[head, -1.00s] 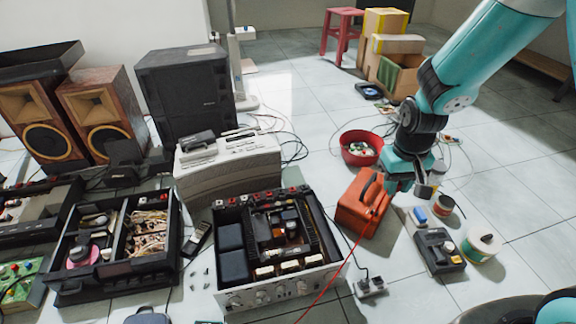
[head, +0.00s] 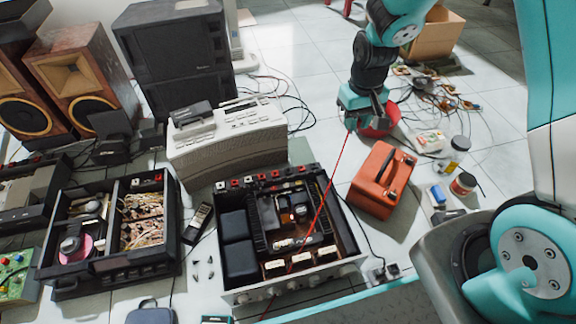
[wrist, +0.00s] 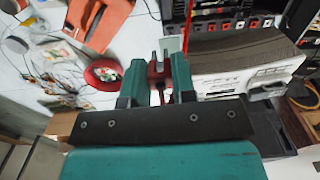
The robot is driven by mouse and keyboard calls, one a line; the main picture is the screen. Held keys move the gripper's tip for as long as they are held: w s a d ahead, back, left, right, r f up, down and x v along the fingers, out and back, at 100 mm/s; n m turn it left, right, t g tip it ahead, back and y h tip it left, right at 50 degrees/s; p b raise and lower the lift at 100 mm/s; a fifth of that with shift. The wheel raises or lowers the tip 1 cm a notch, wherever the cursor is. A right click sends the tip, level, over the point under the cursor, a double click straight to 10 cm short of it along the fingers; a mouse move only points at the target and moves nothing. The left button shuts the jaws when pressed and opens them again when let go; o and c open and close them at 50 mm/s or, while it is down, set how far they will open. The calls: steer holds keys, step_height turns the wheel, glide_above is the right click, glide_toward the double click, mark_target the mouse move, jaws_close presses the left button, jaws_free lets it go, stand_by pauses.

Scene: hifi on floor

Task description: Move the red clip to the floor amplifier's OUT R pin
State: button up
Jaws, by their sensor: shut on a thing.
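My gripper (head: 362,112) is shut on the red clip (wrist: 156,76), which shows between the green fingers in the wrist view. In the head view the fingers hide most of the clip. A red lead (head: 322,205) runs taut from the gripper down across the open floor amplifier (head: 343,268). The amplifier's rear edge carries a row of red and pale terminals (head: 262,177); they also show in the wrist view (wrist: 238,24). The pin labels are too small to read. My gripper is in the air behind and right of that row, clear of it.
A beige device (head: 225,150) stands behind the amplifier. An orange case (head: 383,180) is at its right, with a red bowl (head: 388,122) behind. Another open chassis (head: 112,250) lies left. Floor tiles are clear between the beige device and the orange case.

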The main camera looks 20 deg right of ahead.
steer(key=w+a+f+n+b, duration=0.1)
steer(key=w+a+f+b, duration=0.2)
steer(key=f+b, duration=0.3)
steer(key=w+a+f+n+b, duration=0.2)
steer(key=w+a+f+b, duration=0.1)
steer(key=f, duration=1.2)
steer(key=w+a+f+n+b, duration=0.2)
steer(key=w+f+b, duration=0.3)
steer(key=f+b, duration=0.3)
steer(key=shift+a+f+b, duration=0.15)
steer(key=shift+a+f, duration=0.15)
steer(key=shift+f, duration=0.45)
steer(key=shift+a+f+b, duration=0.15)
steer(key=shift+a+f, duration=0.1)
steer(key=shift+f, duration=0.45)
steer(key=shift+s+r+p, duration=0.1)
steer(key=shift+p, duration=0.45)
steer(key=shift+f+b, duration=0.35)
steer(key=shift+f, duration=0.5)
steer(key=o, duration=0.9)
steer(key=shift+o, duration=0.2)
